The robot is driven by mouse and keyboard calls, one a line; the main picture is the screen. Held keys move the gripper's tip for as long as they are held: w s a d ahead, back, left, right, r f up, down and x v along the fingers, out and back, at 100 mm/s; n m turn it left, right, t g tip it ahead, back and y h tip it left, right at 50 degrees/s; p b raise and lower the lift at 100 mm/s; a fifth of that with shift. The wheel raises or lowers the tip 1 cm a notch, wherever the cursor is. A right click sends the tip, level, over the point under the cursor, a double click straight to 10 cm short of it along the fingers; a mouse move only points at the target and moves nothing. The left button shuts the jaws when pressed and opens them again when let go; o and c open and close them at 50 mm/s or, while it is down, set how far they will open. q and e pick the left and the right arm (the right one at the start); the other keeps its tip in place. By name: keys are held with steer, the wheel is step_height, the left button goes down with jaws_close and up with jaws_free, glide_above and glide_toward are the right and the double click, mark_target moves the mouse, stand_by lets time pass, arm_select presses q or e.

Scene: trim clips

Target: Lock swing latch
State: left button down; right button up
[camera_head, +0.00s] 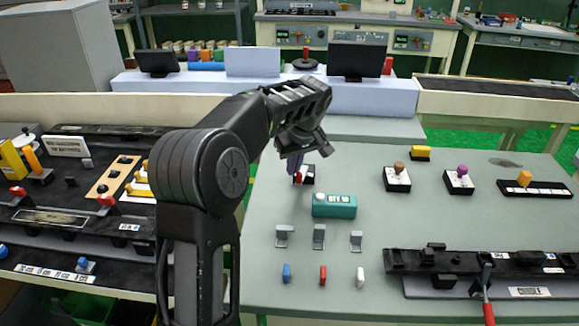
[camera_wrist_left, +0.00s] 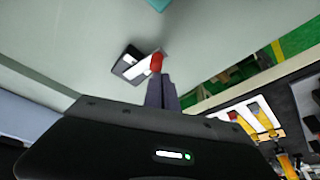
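My left gripper (camera_head: 297,172) reaches down over the grey-green table, at a small black block with a white plate and a red knob (camera_head: 308,175). This looks like the swing latch, but I cannot be sure. In the left wrist view, the two dark fingers (camera_wrist_left: 162,92) lie close together and look shut. The red knob (camera_wrist_left: 156,62) shows just beyond their tips, with the white plate and dark block (camera_wrist_left: 130,62) beside it. I cannot tell whether the fingers touch the knob. In the head view, the gripper hides part of the block. My right gripper is not in view.
A teal box (camera_head: 334,206) stands just in front of the block. Knobbed black blocks (camera_head: 397,181) (camera_head: 458,184) sit to the right. Small grey brackets (camera_head: 319,236) and coloured pegs (camera_head: 323,275) are nearer. A black rail (camera_head: 470,263) with a red-handled lever lies front right.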

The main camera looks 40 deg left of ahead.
arm_select(q)
steer(key=shift+w+d+f, duration=0.15)
steer(key=shift+d, duration=0.5)
steer(key=shift+d+f, duration=0.1)
steer(key=shift+d, duration=0.15)
steer(key=shift+s+a, duration=0.2)
steer(key=shift+a, duration=0.3)
steer(key=a, duration=0.1)
steer(key=a+r, duration=0.1)
steer(key=s+a, duration=0.1)
steer(key=shift+r, duration=0.25)
step_height(320, 180, up, 8)
steer(key=w+d, duration=0.1)
steer(key=d, duration=0.1)
steer(key=shift+w+d+r, duration=0.15)
steer(key=shift+d+r, duration=0.05)
steer(key=shift+d, duration=0.1)
